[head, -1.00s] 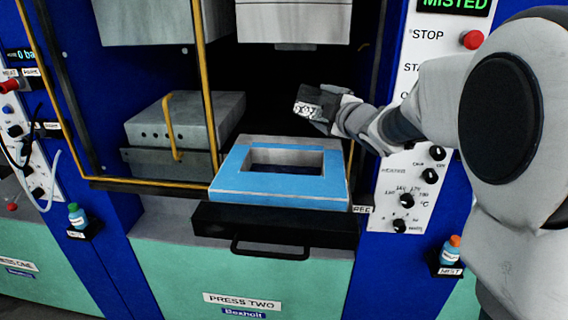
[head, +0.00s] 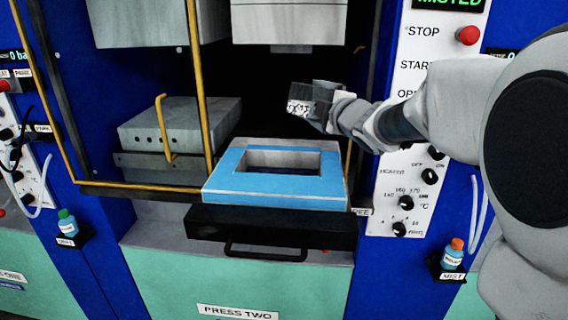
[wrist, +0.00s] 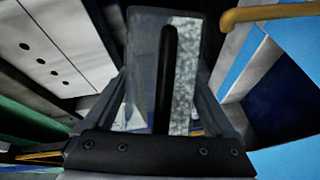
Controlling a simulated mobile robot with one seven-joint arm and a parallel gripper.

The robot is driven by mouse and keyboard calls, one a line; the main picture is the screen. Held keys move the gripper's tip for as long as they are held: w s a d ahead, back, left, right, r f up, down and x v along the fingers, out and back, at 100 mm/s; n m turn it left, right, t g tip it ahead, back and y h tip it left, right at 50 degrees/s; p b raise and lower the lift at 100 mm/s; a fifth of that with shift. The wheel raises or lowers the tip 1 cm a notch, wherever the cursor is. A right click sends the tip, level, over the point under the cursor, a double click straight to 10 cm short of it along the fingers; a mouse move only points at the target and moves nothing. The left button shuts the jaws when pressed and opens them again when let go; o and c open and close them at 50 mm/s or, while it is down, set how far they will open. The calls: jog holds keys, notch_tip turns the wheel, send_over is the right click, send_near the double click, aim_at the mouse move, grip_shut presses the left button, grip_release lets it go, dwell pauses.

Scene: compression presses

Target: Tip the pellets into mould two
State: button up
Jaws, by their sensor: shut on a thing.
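My gripper (head: 318,108) is shut on a clear cup of pellets (head: 300,106) and holds it above the back right of the blue mould (head: 222,184). The cup looks tilted, with pale pellets showing at its left end. In the wrist view the cup (wrist: 148,50) stands between the fingers, with grainy pellets along its right side. The mould is a blue block with a rectangular cavity, seated on the black pulled-out tray (head: 270,225) of press two (head: 238,313). The cavity floor looks dark; I see no pellets in it. In the wrist view the mould (wrist: 288,88) is at the right.
A yellow guard frame (head: 201,90) stands left of the mould. A grey steel block (head: 185,125) lies behind it, and an upper platen (head: 290,22) hangs above. The control panel (head: 400,205) is at the right. Spray bottles (head: 452,258) sit in holders on both sides.

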aim_at(317, 94)
jog(key=shift+s+a+r+n+b, duration=0.1)
jog(key=shift+s+a+n+b, duration=0.2)
jog(key=shift+b, duration=0.85)
jog(key=shift+s+a+r+n+t+b, duration=0.15)
jog(key=shift+r+n+t+b, duration=0.35)
jog(key=shift+b, duration=1.15)
jog(key=shift+s+a+r+n+t+b, duration=0.15)
jog(key=shift+n+b, duration=0.65)
jog(key=shift+b, duration=0.8)
jog(key=shift+s+a+r+n+t+y+b, duration=0.2)
jog(key=shift+n+b, duration=0.4)
jog(key=shift+b, duration=0.65)
jog(key=shift+s+a+r+n+t+y+b, duration=0.2)
jog(key=shift+n+b, duration=0.4)
jog(key=shift+b, duration=0.65)
jog(key=shift+a+r+n+t+y+b, duration=0.25)
jog(key=shift+n+b, duration=0.35)
jog(key=shift+b, duration=0.65)
